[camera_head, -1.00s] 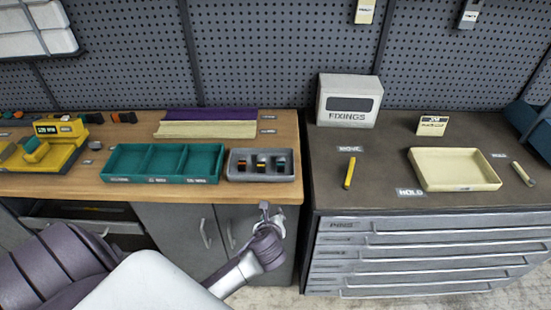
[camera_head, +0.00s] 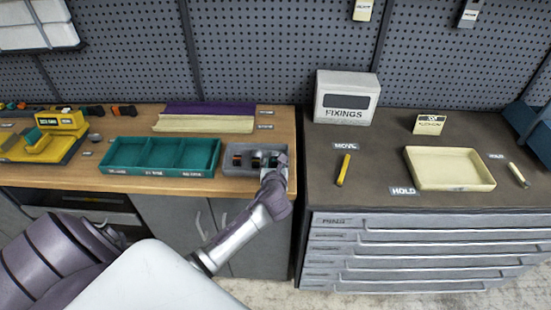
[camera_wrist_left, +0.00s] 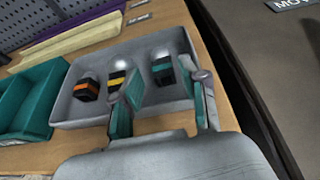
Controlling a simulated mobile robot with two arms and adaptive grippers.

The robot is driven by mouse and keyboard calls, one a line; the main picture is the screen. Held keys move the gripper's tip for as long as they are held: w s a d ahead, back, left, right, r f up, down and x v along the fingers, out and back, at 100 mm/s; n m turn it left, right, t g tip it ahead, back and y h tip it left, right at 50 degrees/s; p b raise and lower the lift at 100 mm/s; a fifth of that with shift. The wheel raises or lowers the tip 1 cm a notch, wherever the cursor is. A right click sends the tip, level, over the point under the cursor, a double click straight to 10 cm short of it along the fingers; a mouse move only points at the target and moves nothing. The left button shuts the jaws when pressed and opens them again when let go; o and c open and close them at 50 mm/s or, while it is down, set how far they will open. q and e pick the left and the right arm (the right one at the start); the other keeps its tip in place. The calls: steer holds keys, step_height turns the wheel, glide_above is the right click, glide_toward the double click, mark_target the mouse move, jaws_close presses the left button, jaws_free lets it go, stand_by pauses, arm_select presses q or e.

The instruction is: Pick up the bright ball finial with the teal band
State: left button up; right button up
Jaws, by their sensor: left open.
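The finial with the teal band (camera_wrist_left: 161,69) has a bright ball on top and a dark body. It stands in the right part of the grey tray (camera_wrist_left: 80,117). My left gripper (camera_wrist_left: 167,84) is open, its two fingers on either side of the finial's near side in the wrist view; I cannot tell whether they touch it. In the head view my left gripper (camera_head: 273,170) is over the tray's right end and largely hides this finial. A yellow-banded finial (camera_wrist_left: 117,79) with a bright ball and an orange-banded dark one (camera_wrist_left: 87,89) stand to its left.
The teal divided tray (camera_head: 160,172) is left of the grey tray on the wooden bench. The FIXINGS box (camera_head: 346,97), yellow bar (camera_head: 343,170) and cream tray (camera_head: 449,187) are on the grey cabinet to the right. Purple and cream strips (camera_head: 203,124) lie behind.

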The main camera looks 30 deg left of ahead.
mark_target(275, 159)
arm_select(q)
steer(key=x, duration=0.4)
steer(key=shift+w+f, duration=0.3)
steer(key=shift+r, duration=0.1)
jaws_close()
